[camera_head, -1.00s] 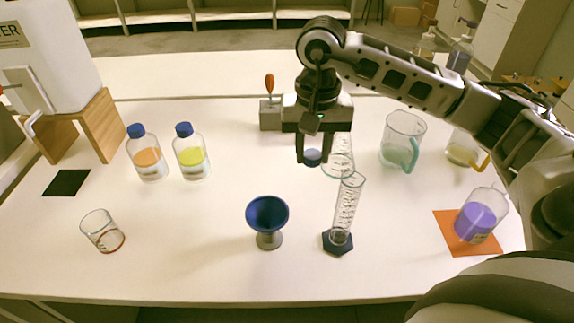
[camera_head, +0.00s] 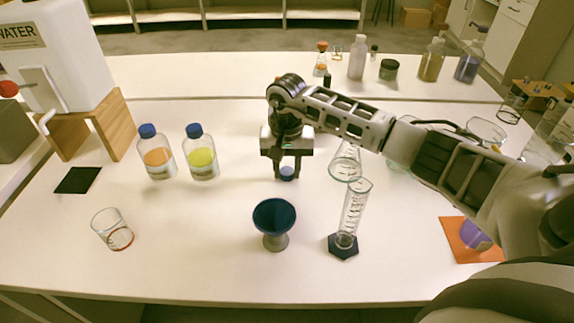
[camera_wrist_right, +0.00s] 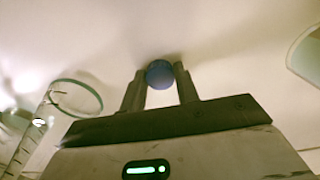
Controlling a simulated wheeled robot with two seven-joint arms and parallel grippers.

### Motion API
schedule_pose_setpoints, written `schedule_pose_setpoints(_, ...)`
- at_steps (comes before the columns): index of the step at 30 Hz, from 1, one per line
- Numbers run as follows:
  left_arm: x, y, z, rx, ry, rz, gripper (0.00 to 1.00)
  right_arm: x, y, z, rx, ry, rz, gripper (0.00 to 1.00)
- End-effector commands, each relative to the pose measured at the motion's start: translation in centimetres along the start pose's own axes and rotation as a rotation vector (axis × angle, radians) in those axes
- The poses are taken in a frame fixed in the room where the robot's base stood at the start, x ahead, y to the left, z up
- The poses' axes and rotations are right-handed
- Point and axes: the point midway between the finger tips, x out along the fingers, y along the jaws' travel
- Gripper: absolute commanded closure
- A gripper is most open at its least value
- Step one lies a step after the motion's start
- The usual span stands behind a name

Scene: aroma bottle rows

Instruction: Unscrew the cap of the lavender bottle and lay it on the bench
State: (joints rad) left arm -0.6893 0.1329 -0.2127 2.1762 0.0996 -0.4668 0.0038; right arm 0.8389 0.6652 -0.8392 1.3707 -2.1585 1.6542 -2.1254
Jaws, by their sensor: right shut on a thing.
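My right gripper (camera_head: 286,172) is shut on a blue cap (camera_head: 287,173) near the middle of the bench. The cap also shows between the fingertips in the right wrist view (camera_wrist_right: 160,74). It is close to the bench top (camera_head: 200,260); I cannot tell whether it touches. The lavender bottle (camera_head: 474,236) holds purple liquid and stands on an orange mat (camera_head: 456,240) at the right, mostly hidden behind my right arm. In the earlier head view its top shows no blue cap. My left gripper is not in view.
A blue funnel (camera_head: 274,215) and a graduated cylinder (camera_head: 352,215) stand in front of the gripper. A conical flask (camera_head: 345,165) is just right of it. Two blue-capped bottles, orange (camera_head: 156,155) and yellow (camera_head: 201,155), stand to the left. A beaker (camera_head: 112,230) sits front left.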

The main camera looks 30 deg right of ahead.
Motion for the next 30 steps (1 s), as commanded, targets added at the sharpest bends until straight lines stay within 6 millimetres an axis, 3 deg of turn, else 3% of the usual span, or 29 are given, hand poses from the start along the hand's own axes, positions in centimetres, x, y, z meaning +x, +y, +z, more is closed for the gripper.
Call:
schedule_pose_setpoints(9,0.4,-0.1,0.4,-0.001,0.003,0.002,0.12,0.4,0.0,-0.1,0.000,0.002,-0.001,0.97)
schedule_pose_setpoints(10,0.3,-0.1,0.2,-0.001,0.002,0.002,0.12,0.2,0.0,-0.1,0.000,0.002,-0.001,0.61)
schedule_pose_setpoints(12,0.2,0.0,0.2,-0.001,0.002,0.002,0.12,0.2,0.0,-0.1,0.000,0.001,-0.001,0.47)
schedule_pose_setpoints(23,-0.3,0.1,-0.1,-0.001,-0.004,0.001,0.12,-0.5,0.0,0.0,0.001,0.001,-0.001,0.47)
schedule_pose_setpoints(30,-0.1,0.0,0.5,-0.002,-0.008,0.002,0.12,-4.7,0.0,-0.2,-0.001,0.007,-0.004,0.47)
